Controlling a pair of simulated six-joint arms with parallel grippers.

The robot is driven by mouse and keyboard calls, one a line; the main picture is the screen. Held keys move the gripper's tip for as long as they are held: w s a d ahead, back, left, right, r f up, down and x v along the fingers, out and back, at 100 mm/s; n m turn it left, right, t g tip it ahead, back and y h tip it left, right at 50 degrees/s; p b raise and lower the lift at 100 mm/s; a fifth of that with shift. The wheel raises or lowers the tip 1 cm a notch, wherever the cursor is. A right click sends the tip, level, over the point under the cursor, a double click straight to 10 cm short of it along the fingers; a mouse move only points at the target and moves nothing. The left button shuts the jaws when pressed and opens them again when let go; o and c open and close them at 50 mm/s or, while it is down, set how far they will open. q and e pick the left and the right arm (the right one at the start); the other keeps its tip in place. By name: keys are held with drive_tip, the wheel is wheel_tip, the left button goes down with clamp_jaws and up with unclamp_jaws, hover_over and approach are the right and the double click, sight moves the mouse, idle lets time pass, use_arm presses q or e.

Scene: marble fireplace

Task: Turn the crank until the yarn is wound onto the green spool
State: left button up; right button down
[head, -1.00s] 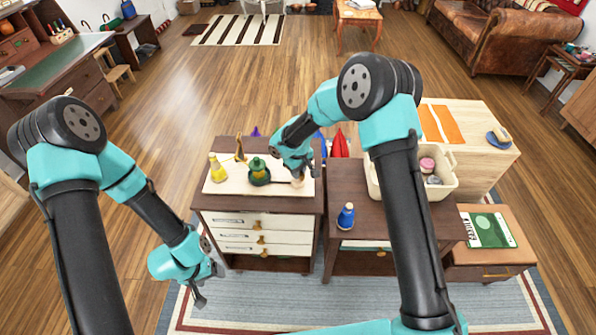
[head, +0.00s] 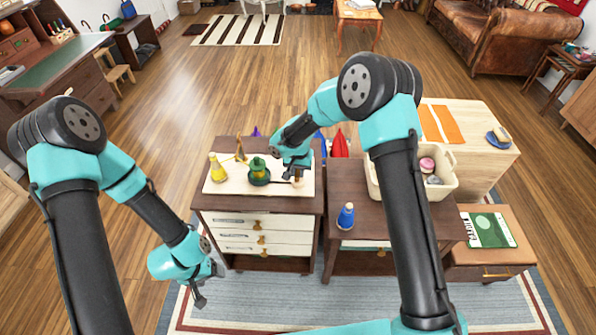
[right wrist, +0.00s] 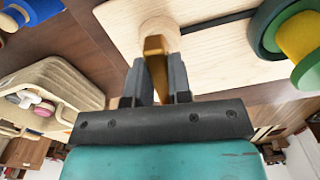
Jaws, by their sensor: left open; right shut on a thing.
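The green spool (head: 259,171) sits in the middle of a pale board (head: 223,187) on the left cabinet. It shows yellow around its core, and it also appears at the upper right of the right wrist view (right wrist: 263,32). A dark rod runs from it to a pale wooden post (head: 298,182). My right gripper (head: 293,173) is at that post, shut on the brass-coloured crank handle (right wrist: 155,62). A yellow cone-shaped yarn piece (head: 218,170) stands at the board's left. My left gripper (head: 200,298) is open and empty, low in front of the cabinet.
A blue spool (head: 346,216) stands on the dark middle cabinet. A cream bin (head: 448,185) with several items is to its right. Red (head: 340,145) and blue objects stand behind my right gripper. A green book (head: 487,229) lies further right.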

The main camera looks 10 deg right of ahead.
sight(298, 172)
drive_tip(key=m, duration=0.6)
drive_tip(key=shift+m, duration=0.3)
drive_tip(key=m, duration=0.5)
drive_tip(key=shift+m, duration=0.3)
drive_tip(key=c, duration=1)
unclamp_jaws()
drive_tip(key=shift+c, duration=0.2)
wheel_tip(298, 172, up, 18)
drive_tip(key=shift+f, duration=0.25)
drive_tip(key=shift+f, duration=0.1)
